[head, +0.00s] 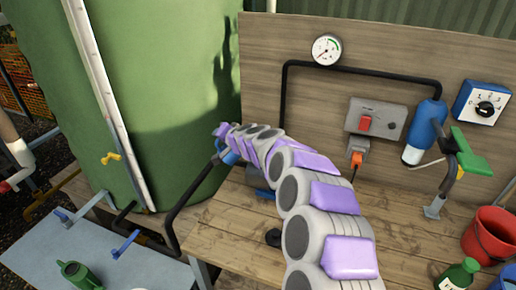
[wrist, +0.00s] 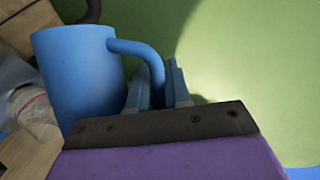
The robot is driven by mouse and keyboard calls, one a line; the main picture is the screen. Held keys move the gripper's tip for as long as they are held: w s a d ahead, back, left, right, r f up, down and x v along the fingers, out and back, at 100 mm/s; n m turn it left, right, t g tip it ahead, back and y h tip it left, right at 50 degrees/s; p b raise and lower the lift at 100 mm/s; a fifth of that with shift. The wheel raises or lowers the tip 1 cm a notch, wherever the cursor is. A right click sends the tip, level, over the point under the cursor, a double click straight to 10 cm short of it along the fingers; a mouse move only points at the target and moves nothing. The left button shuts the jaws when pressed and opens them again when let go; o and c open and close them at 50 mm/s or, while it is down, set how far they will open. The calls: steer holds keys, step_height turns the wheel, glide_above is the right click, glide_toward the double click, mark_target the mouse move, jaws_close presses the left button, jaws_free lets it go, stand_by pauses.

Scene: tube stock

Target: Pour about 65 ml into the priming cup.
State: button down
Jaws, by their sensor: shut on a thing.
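My gripper (wrist: 165,82) is shut on the handle of a blue mug (wrist: 80,75) in the wrist view. The mug hangs to the left of the fingers, and its inside does not show, so I cannot tell what it holds. In the head view a small blue part of the mug (head: 229,157) shows at the far end of my arm, in front of the green tank. The gripper itself is mostly hidden there by my arm. I cannot tell whether this mug is the priming cup.
The green tank (head: 150,80) stands close behind the mug. A wooden bench (head: 225,235) lies below my arm, with a red bucket (head: 490,235) and green bottle (head: 458,275) at right. A grey table (head: 110,262) with a green watering can (head: 80,275) is at lower left.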

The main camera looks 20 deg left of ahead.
steer(key=shift+w+d+r+m+y, duration=0.2)
steer(key=shift+r+m+y, duration=0.1)
steer(key=shift+r, duration=0.15)
stand_by(0.7)
steer(key=shift+s+a+f+n+h, duration=0.3)
steer(key=shift+s+a+f+n, duration=0.15)
steer(key=shift+f, duration=0.2)
steer(key=shift+s+a+f+n+h, duration=0.35)
steer(key=shift+f+n, duration=0.1)
steer(key=shift+f, duration=0.15)
steer(key=s+a+f+n+t+h, duration=0.1)
steer(key=s+a+f+n+t, duration=0.1)
steer(key=a, duration=0.1)
steer(key=shift+s+a+n+h+p, duration=0.1)
steer(key=shift+n+h+p, duration=0.2)
steer(key=shift+h+p, duration=0.05)
stand_by(0.9)
steer(key=shift+s+a+f+n+t+h+p, duration=0.3)
steer(key=shift+f+n+p, duration=0.25)
steer(key=shift+p, duration=1)
steer(key=shift+s+a+f+n+t+h+p, duration=0.25)
steer(key=shift+f+p, duration=0.45)
steer(key=shift+p, duration=0.9)
steer(key=shift+s+a+f+n+t+h+p, duration=0.15)
steer(key=shift+s+a+f+n+h+p, duration=0.3)
steer(key=shift+p, duration=1.1)
